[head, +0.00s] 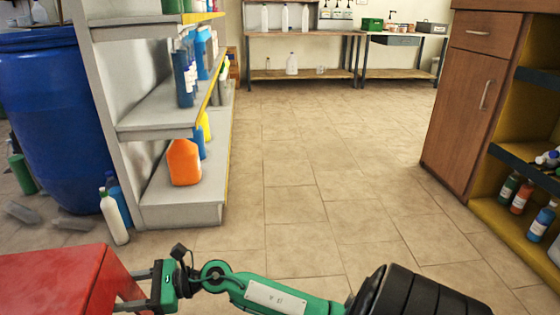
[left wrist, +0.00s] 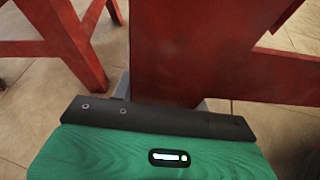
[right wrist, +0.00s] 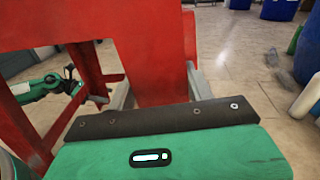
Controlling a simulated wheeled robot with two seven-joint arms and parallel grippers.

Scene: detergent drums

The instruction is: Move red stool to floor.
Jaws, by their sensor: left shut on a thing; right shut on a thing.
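The red stool (head: 58,281) shows in the head view at the bottom left corner, with only part of its flat top and side in frame. My right gripper (head: 137,290) reaches its right side. In the right wrist view the right gripper's fingers lie either side of a red upright part of the stool (right wrist: 163,45), shut on it. In the left wrist view my left gripper (left wrist: 163,97) is shut on a broad red part of the stool (left wrist: 190,50). The left gripper is outside the head view. Whether the stool's feet touch the floor is hidden.
The tiled floor (head: 320,170) is clear ahead. A grey shelf rack (head: 182,213) with bottles and an orange jug (head: 184,162) stands left of centre. A white bottle (head: 114,218) and blue drum (head: 55,120) stand near the stool. A wooden cabinet (head: 468,100) is at right.

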